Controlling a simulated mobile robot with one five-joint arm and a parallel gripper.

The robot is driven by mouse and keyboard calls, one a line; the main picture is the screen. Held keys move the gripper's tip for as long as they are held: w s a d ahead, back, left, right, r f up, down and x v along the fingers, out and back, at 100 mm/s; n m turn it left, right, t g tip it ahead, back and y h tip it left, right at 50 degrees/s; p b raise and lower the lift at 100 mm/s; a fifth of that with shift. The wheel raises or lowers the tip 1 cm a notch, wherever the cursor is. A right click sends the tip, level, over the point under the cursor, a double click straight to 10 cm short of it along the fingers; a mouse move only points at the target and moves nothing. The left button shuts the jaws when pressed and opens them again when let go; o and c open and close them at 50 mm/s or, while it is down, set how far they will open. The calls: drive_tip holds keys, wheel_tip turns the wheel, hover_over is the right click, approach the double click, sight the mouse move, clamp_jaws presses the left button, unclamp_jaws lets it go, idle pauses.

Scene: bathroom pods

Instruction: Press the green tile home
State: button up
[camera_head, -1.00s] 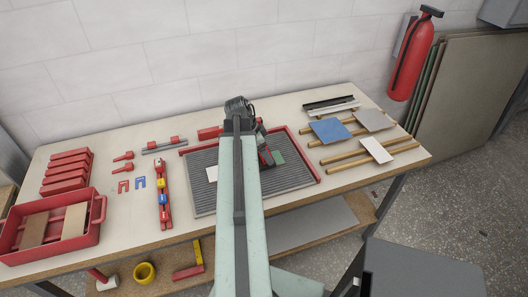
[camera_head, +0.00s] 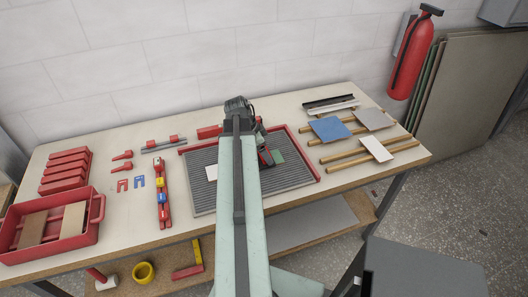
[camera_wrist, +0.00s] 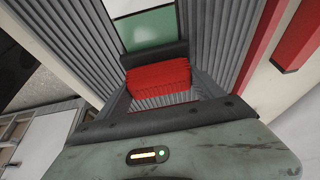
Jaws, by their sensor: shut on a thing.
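The green tile (camera_head: 278,156) lies on the grey ribbed bed (camera_head: 292,178), just right of my gripper (camera_head: 264,152) in the head view. In the wrist view the green tile (camera_wrist: 146,30) shows beyond the upper finger, with a pale area past it. My gripper (camera_wrist: 158,82) is shut on a red ribbed block (camera_wrist: 158,80), held between its two dark fingers over the ribbed bed. I cannot tell whether the block touches the bed or the tile. My arm hides the middle of the bed in the head view.
A red rail (camera_head: 303,153) edges the bed. Blue (camera_head: 330,129), grey (camera_head: 374,119) and white (camera_head: 377,149) tiles rest on wooden battens at right. A red tray (camera_head: 94,224) and red fittings stand left.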

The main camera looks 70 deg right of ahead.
drive_tip(key=shift+r, duration=0.1)
wheel_tip(320, 180, up, 6)
drive_tip(key=p, duration=0.6)
